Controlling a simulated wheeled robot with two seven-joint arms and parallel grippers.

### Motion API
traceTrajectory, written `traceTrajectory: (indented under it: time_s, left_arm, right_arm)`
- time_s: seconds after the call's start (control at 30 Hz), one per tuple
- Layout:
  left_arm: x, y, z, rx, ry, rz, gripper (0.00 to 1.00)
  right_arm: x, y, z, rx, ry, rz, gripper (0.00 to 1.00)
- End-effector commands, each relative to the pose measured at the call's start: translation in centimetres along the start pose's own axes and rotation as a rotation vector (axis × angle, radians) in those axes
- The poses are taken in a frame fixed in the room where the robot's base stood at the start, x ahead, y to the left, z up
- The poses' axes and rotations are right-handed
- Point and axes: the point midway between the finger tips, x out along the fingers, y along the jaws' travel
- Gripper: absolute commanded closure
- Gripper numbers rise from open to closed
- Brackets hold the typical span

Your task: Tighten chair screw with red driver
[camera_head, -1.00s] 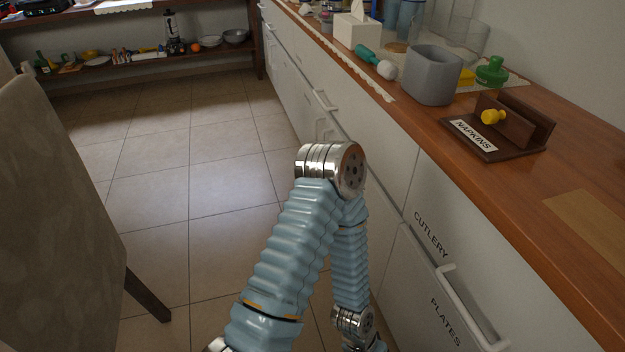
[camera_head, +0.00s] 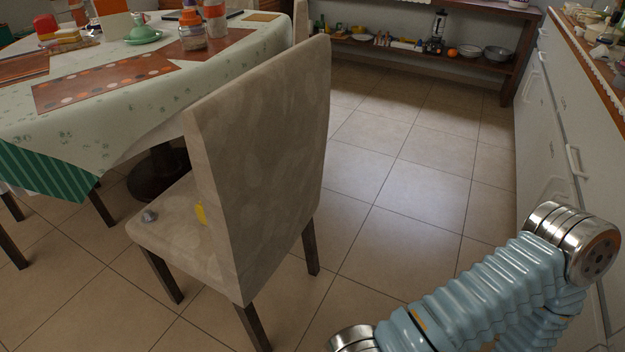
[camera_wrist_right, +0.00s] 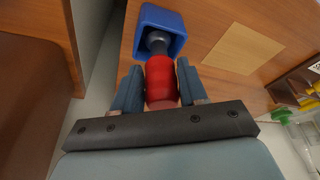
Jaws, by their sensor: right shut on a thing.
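The red driver (camera_wrist_right: 160,84) shows in the right wrist view, with a dark grey part reaching into a blue square holder (camera_wrist_right: 181,24). My right gripper (camera_wrist_right: 160,76) is shut on its red handle, one finger on each side. The driver's far end is hidden inside the holder. In the head view a beige upholstered chair (camera_head: 260,130) stands by the round table. I cannot make out a screw on it. My left gripper is not in view.
The round table (camera_head: 95,150) with a pale cloth holds jars, mats and dishes. A low wooden shelf (camera_head: 515,60) stands at the back. The white cabinet (camera_head: 545,120) runs along the right. Tiled floor (camera_head: 400,190) is open between chair and cabinet.

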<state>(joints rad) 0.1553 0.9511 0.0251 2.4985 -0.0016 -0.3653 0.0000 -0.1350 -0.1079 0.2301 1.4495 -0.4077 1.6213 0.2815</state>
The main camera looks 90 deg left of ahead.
Motion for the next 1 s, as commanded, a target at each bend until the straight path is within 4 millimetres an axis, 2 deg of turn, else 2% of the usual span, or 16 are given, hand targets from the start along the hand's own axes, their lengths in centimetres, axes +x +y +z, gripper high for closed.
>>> traceTrajectory:
  time_s: [0.03, 0.57, 1.0]
  left_arm:
    - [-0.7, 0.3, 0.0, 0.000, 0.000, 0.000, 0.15]
    - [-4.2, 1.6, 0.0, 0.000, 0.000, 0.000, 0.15]
    - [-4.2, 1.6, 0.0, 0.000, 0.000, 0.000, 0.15]
  right_arm:
    - [-0.8, 0.0, -0.2, 0.000, 0.001, 0.000, 1.00]
    - [-4.2, 0.0, -1.3, 0.000, 0.001, 0.000, 1.00]
    - [-6.1, 0.0, -1.9, 0.000, 0.001, -0.001, 1.00]
